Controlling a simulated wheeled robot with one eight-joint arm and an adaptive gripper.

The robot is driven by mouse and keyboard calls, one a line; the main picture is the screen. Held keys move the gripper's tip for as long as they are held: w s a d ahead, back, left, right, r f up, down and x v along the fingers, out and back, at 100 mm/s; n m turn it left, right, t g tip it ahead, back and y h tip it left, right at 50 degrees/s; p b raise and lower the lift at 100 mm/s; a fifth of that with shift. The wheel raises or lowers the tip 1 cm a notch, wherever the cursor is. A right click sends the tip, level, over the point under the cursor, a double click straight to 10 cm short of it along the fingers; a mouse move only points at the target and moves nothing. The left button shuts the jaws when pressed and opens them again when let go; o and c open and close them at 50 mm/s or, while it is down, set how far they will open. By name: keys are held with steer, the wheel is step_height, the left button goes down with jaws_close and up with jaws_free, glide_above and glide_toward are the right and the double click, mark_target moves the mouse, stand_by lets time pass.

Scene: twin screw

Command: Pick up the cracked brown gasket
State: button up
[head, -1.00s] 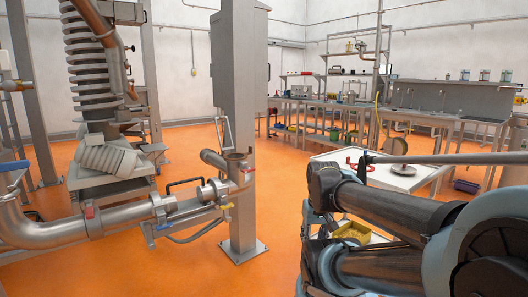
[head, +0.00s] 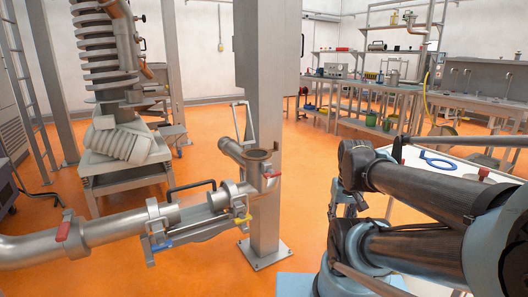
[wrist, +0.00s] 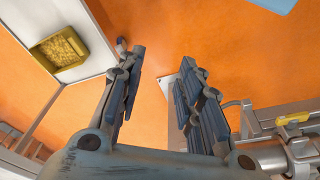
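The open pipe mouth (head: 246,150) beside the grey column has a brownish ring (head: 258,155) on its rim. It may be the brown gasket; I cannot make out a crack. In the wrist view, my gripper (wrist: 163,56) is open and empty, its two fingers well apart over the orange floor. The pipework with a yellow handle (wrist: 293,118) lies to the right of the fingers there. No gasket shows between or beside the fingers. In the head view my arm fills the lower right, and my fingers cannot be made out.
The grey column (head: 264,110) stands right behind the pipe mouth. A white table (head: 405,180) at the right, partly hidden by my arm, carries a blue ring (head: 437,160). A yellow tray (wrist: 60,48) shows in the wrist view. Orange floor is clear behind the column.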

steer(key=shift+a+r, duration=0.1)
steer(key=shift+a, duration=0.05)
step_height(320, 180, up, 31)
steer(key=n+g, duration=0.2)
steer(key=n, duration=0.5)
glide_above(276, 142)
steer(key=f, duration=1.2)
steer(key=shift+w, duration=0.2)
steer(key=shift+w+f, duration=0.2)
steer(key=shift+f, duration=2.35)
